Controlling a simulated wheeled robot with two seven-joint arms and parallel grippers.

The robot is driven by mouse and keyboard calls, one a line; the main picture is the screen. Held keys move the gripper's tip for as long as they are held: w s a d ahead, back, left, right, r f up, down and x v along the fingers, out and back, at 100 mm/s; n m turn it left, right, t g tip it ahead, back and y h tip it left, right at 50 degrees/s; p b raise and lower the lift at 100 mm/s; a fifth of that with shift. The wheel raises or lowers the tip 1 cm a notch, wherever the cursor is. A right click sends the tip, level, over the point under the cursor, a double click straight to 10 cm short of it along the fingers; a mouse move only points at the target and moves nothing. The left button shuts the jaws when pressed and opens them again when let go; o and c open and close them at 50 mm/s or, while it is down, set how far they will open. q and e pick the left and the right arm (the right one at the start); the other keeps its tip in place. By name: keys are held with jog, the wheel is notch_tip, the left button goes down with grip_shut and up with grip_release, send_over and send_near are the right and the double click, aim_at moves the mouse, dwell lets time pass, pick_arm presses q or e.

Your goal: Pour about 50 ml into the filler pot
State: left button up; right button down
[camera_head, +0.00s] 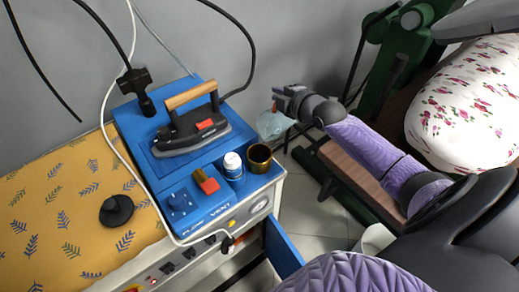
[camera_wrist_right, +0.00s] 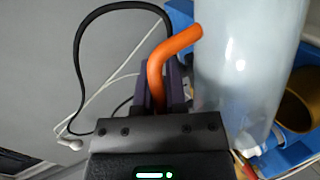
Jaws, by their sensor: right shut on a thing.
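My right gripper (camera_head: 283,98) is shut on the orange handle (camera_wrist_right: 171,55) of a translucent pale-blue jug (camera_head: 272,124). The jug is held in the air to the right of the blue ironing unit, and it fills much of the right wrist view (camera_wrist_right: 247,60). I cannot tell its liquid level. A brass-coloured open pot (camera_head: 250,159), which looks like the filler pot, stands on the unit's front right corner. It also shows in the right wrist view (camera_wrist_right: 292,108), beside the jug and apart from it. My left gripper is not in view.
The blue unit (camera_head: 160,174) carries an iron (camera_head: 205,130) with a wooden handle, a white-capped container (camera_head: 232,164) close beside the pot, and a red-topped item (camera_head: 207,182). A yellow patterned board (camera_head: 60,215) lies left. A floral padded form (camera_head: 468,100) stands right.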

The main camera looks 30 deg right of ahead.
jog(key=shift+s+a+r+n+p, duration=0.15)
jog(key=shift+a+r+n+p, duration=0.1)
jog(key=shift+a+p, duration=0.35)
jog(key=shift+s+a+r+n+p, duration=0.15)
jog(key=shift+a+r+p, duration=0.15)
jog(key=shift+p, duration=0.5)
dwell(0.7)
jog(key=shift+a+r+t+h+p, duration=0.1)
jog(key=shift+a+t+h+p, duration=0.05)
jog(key=shift+t+h+p, duration=0.2)
dwell(0.3)
